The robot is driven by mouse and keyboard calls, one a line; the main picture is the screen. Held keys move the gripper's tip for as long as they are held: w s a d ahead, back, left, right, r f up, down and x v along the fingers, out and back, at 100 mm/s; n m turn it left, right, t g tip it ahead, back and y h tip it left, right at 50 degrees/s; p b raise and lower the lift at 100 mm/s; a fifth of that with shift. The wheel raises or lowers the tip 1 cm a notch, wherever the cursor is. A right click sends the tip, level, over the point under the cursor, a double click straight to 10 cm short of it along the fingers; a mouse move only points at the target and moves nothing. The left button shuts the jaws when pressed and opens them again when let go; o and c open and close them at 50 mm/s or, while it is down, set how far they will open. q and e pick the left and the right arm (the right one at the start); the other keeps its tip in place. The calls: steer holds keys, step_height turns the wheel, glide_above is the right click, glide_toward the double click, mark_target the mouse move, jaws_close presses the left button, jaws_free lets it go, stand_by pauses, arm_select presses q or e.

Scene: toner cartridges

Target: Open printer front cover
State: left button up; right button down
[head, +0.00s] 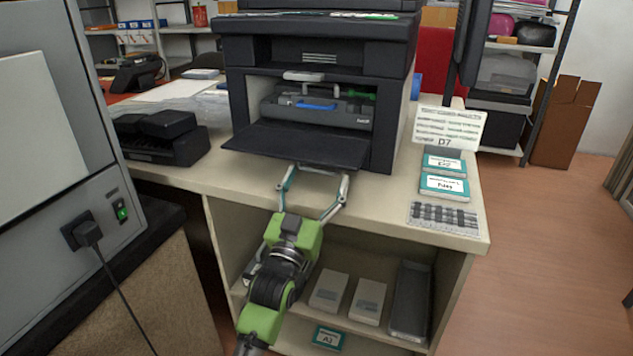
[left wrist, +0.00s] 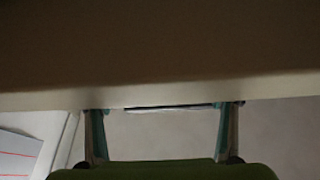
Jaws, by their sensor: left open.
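The printer (head: 318,50) stands on a beige counter. Its dark front cover (head: 310,146) is folded down and juts out nearly flat. The opening behind it shows a toner cartridge (head: 325,113) with a blue handle. My left gripper (head: 320,171) is open and empty, at the cover's front edge; its fingertips are partly hidden there, and I cannot tell whether they touch it. In the left wrist view the open fingers (left wrist: 163,108) stand wide apart below a broad brownish surface with a pale edge. My right gripper is not in view.
The counter (head: 245,178) carries a black device (head: 163,137) at left and labelled boxes (head: 445,186) with a D7 sign (head: 447,128) at right. Below, a shelf holds several boxes (head: 368,301). A grey machine (head: 60,140) stands at far left. Floor is clear at right.

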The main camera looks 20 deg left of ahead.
arm_select(q)
steer(key=shift+w, duration=0.1)
steer(key=shift+a+r, duration=0.1)
steer(key=c, duration=1.5)
steer(key=shift+s+r, duration=0.35)
steer(key=c, duration=0.5)
steer(key=shift+f, duration=0.1)
jaws_close()
steer(key=shift+w, duration=0.15)
